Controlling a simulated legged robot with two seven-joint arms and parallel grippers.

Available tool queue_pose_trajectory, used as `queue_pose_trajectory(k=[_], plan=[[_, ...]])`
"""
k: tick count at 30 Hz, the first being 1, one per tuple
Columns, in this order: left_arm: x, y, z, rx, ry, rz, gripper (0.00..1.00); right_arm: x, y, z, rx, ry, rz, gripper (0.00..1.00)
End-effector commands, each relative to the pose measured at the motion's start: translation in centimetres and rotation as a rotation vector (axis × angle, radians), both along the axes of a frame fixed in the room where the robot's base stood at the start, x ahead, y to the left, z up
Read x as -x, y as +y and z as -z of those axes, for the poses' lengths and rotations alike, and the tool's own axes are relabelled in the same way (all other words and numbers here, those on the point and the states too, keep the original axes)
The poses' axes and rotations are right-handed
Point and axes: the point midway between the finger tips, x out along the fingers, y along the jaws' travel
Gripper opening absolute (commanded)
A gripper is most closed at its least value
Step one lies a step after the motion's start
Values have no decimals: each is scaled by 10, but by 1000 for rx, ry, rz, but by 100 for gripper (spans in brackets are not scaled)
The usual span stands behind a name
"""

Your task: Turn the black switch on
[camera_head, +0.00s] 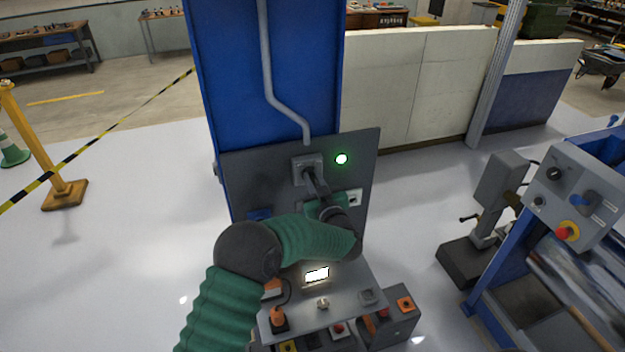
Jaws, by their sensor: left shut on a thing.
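The black switch (310,176) is on a small grey box (303,163) fixed to the dark grey panel (262,178) on the blue cabinet. A round green light (341,159) glows on the panel just right of it. My left arm, in a green sleeve, comes in from the bottom left and reaches to the panel. My left gripper (319,192) is shut on the black switch; its fingers and wrist hide part of the switch, so its exact angle is hard to tell. My right gripper is not in view.
A control desk (345,302) with a lit display, knobs and buttons lies below my forearm. A blue machine with a grey control box (578,198) stands at the right. A yellow post (45,150) with striped tape is at the left.

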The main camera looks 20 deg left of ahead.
Motion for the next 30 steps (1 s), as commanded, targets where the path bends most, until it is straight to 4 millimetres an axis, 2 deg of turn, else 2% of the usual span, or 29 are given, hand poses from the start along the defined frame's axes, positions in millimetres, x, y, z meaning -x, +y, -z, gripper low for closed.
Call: queue_pose_trajectory(k=[1,3,21,30], plan=[[-2,0,-11,-40,3,-2,0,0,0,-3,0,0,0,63],[-3,-2,-12,-96,40,-1,0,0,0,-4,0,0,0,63],[-9,-11,-9,-557,353,-1,0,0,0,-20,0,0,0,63],[-11,-13,-6,-717,463,1,0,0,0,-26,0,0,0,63]])
